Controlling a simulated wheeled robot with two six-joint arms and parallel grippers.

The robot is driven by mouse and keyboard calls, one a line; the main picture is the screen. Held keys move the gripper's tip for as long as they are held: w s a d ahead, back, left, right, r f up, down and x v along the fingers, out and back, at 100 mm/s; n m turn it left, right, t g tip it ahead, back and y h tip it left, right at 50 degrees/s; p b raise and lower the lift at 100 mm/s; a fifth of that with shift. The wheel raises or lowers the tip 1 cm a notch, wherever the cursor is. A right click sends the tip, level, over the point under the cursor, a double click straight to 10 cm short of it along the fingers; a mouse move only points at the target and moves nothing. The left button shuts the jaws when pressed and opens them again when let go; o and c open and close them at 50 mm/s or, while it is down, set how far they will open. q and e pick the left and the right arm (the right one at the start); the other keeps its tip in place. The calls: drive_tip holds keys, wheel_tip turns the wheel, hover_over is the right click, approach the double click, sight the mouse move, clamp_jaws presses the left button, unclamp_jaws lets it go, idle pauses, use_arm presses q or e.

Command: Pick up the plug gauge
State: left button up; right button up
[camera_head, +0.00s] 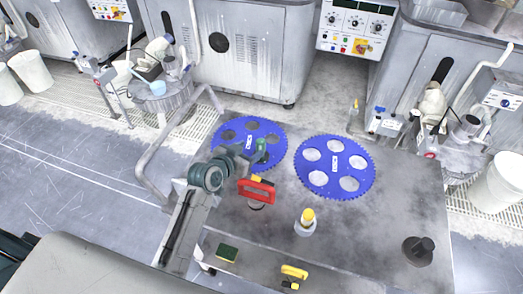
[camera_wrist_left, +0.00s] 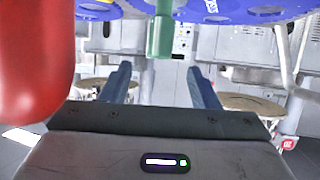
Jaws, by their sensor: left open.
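The plug gauge appears to be the green upright cylinder (camera_head: 261,146) at the edge of the left blue toothed disc, in the head view. In the left wrist view a green cylinder (camera_wrist_left: 160,36) hangs from the top of the picture, centred in line with the gap between the fingers. My left gripper (camera_head: 246,155) is just left of it in the head view, and its arm partly covers the disc. The two fingers (camera_wrist_left: 160,84) are apart with nothing between them. The gauge's far end is out of the wrist frame. My right gripper is not seen.
A red-handled tool (camera_head: 257,190) stands close to my left gripper, large at left in the wrist view (camera_wrist_left: 32,60). The blue discs (camera_head: 335,166) lie on the grey table.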

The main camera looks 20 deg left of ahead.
sight(258, 145)
use_arm(q)
drive_tip(key=shift+x, duration=1.2)
drive_tip(key=shift+w+f, duration=0.15)
drive_tip(key=shift+w, duration=0.1)
drive_tip(key=shift+w+d+p, duration=0.15)
drive_tip(key=shift+w+p, duration=0.05)
drive_tip(key=shift+p, duration=0.2)
drive_tip(key=p+x, duration=0.2)
drive_tip(key=x, duration=0.1)
drive_tip(key=shift+w+d+f, duration=0.1)
drive_tip(key=shift+w+f, duration=0.15)
drive_tip(key=shift+w, duration=0.05)
drive_tip(key=shift+w+d+f, duration=0.1)
drive_tip(key=shift+w+f, duration=0.15)
drive_tip(key=shift+w, duration=0.15)
drive_tip(key=shift+s, duration=0.1)
clamp_jaws()
